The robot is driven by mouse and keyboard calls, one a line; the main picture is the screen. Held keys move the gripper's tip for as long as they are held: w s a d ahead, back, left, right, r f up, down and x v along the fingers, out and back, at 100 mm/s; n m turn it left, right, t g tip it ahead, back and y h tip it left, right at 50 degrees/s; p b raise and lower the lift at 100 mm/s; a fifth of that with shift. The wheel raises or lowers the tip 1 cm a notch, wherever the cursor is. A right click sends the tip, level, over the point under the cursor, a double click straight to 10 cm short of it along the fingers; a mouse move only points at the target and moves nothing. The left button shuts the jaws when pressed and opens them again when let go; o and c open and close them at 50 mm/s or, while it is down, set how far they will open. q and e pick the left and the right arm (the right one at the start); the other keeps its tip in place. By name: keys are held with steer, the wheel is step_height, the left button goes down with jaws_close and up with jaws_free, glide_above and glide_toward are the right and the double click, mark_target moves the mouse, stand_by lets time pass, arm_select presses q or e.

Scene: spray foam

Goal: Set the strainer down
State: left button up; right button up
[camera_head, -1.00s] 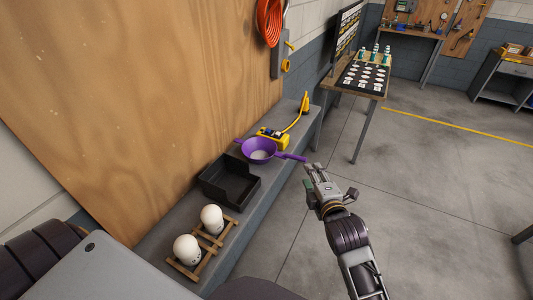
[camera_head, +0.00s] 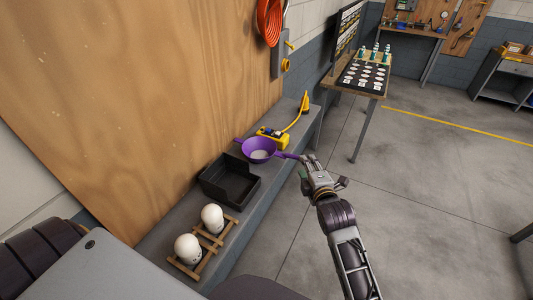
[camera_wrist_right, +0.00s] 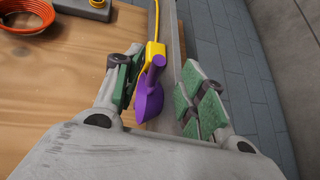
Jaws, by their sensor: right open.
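The purple strainer (camera_head: 259,149) sits on the grey bench, its bowl up and its handle pointing right toward my right gripper (camera_head: 309,160). In the right wrist view the strainer (camera_wrist_right: 149,100) shows between the two green-padded fingers of the right gripper (camera_wrist_right: 160,88). The fingers stand apart on either side of it, and I see no contact with the handle. My left gripper is not in view.
A black open tray (camera_head: 230,183) stands beside the strainer on the bench (camera_head: 160,235). Two white rounded objects (camera_head: 212,218) rest on a wooden rack. A yellow device (camera_head: 272,138) with a yellow cable stands just behind the strainer. Open floor lies right.

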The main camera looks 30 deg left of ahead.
steer(key=shift+w+a, duration=0.1)
steer(key=shift+p+x, duration=0.65)
steer(key=shift+x, duration=1.85)
steer(key=shift+r, duration=0.1)
jaws_close()
